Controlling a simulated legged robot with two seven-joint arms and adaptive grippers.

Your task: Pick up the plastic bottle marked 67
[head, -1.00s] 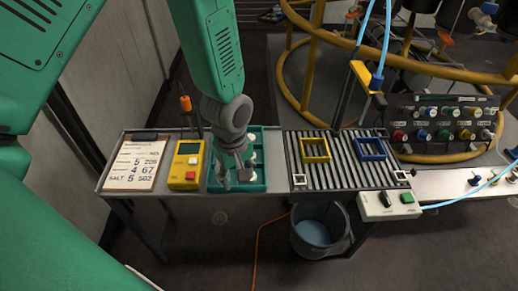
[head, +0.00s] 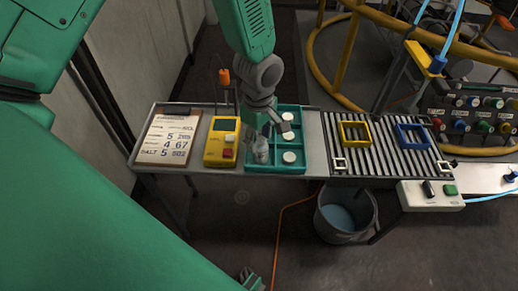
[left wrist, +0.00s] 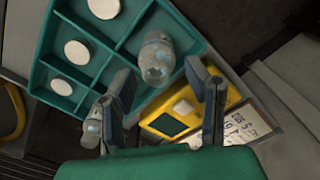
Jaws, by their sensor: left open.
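A clear bottle (head: 261,152) stands in the front left compartment of a teal divided tray (head: 305,146). It also shows in the left wrist view (left wrist: 156,60), just beyond the open fingers; no number is legible on it. Several round white tops (head: 288,157) sit in the tray's right column. My left gripper (head: 266,122) is above the tray's left column, just behind the bottle in the head view. In the left wrist view its two fingers (left wrist: 168,92) are apart with nothing between them. A greyish shape beside the left finger is unclear. My right gripper is not in view.
Left of the tray are a yellow meter (head: 221,142) and a clipboard (head: 165,138) reading "4 67" among other lines. On the right a roller conveyor (head: 380,160) carries a yellow frame (head: 355,133) and a blue frame (head: 412,136). A bucket (head: 345,215) stands below.

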